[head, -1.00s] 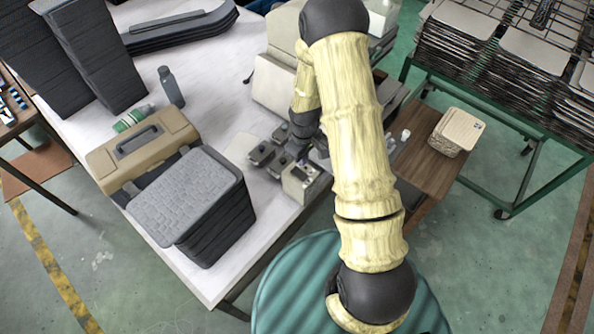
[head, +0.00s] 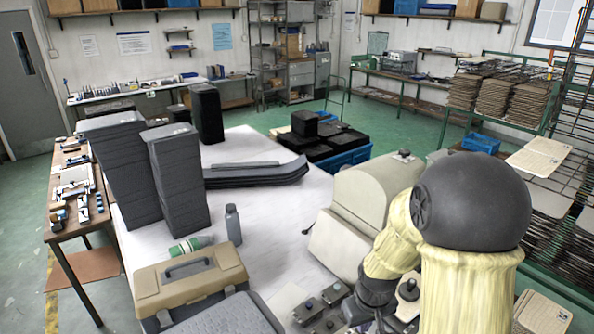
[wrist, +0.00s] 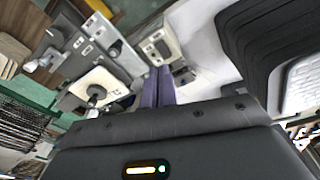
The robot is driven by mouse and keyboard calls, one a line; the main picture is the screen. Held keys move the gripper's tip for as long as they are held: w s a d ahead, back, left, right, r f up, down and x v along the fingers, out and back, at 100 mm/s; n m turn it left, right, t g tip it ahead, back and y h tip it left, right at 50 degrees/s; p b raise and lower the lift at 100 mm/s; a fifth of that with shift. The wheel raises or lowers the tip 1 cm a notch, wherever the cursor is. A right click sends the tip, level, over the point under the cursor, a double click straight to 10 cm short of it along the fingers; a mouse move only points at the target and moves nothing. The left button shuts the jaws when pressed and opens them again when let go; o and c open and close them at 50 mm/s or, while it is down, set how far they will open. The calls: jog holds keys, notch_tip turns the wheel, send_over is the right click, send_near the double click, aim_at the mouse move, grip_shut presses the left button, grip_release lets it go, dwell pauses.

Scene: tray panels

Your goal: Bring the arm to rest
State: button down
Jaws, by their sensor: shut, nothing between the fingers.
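My arm, in a cream sleeve with dark joints, fills the lower right of the head view. My gripper is hidden there behind or below the arm. In the wrist view my gripper (wrist: 158,87) shows with its two purple-grey fingers together and nothing between them. Its fingers point at the small control boxes near the table edge, apart from the stacked grey panels.
The white table (head: 275,215) carries a tan toolbox (head: 190,283), a grey bottle (head: 233,225), a green-and-white bottle (head: 190,245), tall dark panel stacks (head: 178,180) and a beige machine (head: 355,205) close beside my arm. Racks of panels (head: 510,95) stand at the right.

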jog(key=s+r+m+t+b, duration=0.1)
jog(key=s+r+m+b, duration=0.1)
jog(key=s, duration=0.6)
jog(key=shift+a+r+m+b, duration=0.3)
jog(key=shift+r+m, duration=0.3)
jog(key=shift+r, duration=0.35)
jog(key=shift+s+d, duration=0.1)
